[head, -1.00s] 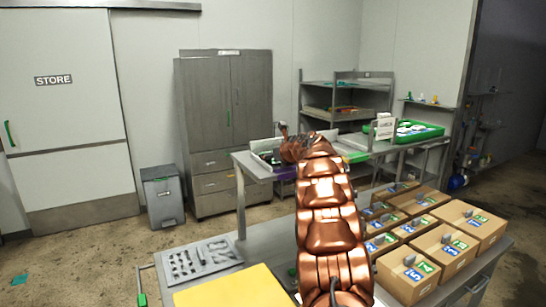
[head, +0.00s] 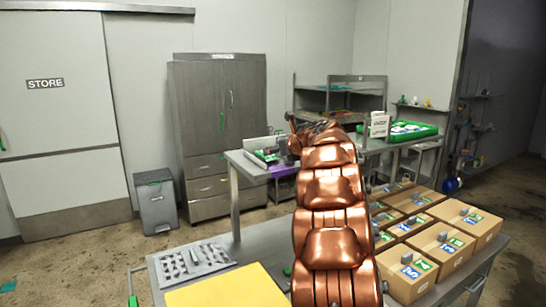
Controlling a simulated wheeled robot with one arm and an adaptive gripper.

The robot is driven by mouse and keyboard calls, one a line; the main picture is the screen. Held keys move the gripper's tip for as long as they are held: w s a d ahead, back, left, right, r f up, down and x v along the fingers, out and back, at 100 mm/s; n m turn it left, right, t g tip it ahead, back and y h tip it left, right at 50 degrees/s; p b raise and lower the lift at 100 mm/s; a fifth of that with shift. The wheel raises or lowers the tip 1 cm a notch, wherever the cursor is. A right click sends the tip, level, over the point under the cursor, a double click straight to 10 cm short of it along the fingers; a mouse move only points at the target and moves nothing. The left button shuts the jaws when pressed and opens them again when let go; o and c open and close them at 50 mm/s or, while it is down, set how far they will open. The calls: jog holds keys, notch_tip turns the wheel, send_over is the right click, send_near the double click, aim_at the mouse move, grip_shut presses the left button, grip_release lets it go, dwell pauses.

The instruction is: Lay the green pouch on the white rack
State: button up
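My copper-coloured arm reaches away over the near table to the far steel table. My gripper (head: 289,146) is at its far end, small and dark, beside a small green item (head: 266,156) on the left part of that table. I cannot tell whether this item is the green pouch, or whether the gripper touches it. A pale upright panel (head: 260,143) stands just behind it. I cannot make out a white rack for certain; the arm hides the middle of the far table. The fingers are too small to read as open or shut.
Several cardboard boxes (head: 441,247) fill the near table's right side. A yellow board (head: 228,288) and a grey slotted plate (head: 190,260) lie at left. A green tray (head: 412,133) with white items stands at the back right. A grey bin (head: 156,203) stands by the cabinet (head: 218,110).

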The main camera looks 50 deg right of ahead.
jog(key=shift+b+v, duration=0.45)
jog(key=shift+v, duration=1.3)
jog(key=shift+w+r, duration=0.1)
jog(key=shift+r, duration=0.05)
jog(key=a+r+m+h, duration=0.6)
jog(key=a+r+m, duration=0.4)
jog(key=m, duration=0.6)
jog(key=s+a+f+m+g+y, duration=0.2)
jog(key=s+a+f+m, duration=0.3)
jog(key=s+a+f, duration=0.3)
jog(key=s+a+f+m+g+y, duration=0.3)
jog(key=s+a+f+m+g, duration=0.2)
jog(key=s+a+f, duration=0.4)
jog(key=s+a+f+m+g+y, duration=0.2)
jog(key=s+a+f+m+g, duration=0.2)
jog(key=s+a+f, duration=0.5)
jog(key=shift+a+f+m, duration=0.7)
jog(key=shift+a+f, duration=2.35)
jog(key=shift+a, duration=0.25)
jog(key=s+a+f+m+g+y, duration=0.1)
jog(key=s+a+f+g+y, duration=0.2)
jog(key=s+a, duration=0.6)
jog(key=s+f, duration=0.1)
jog(key=s, duration=0.1)
jog(key=shift+s+a+g, duration=0.3)
jog(key=shift+s+a, duration=0.1)
jog(key=shift+c, duration=0.2)
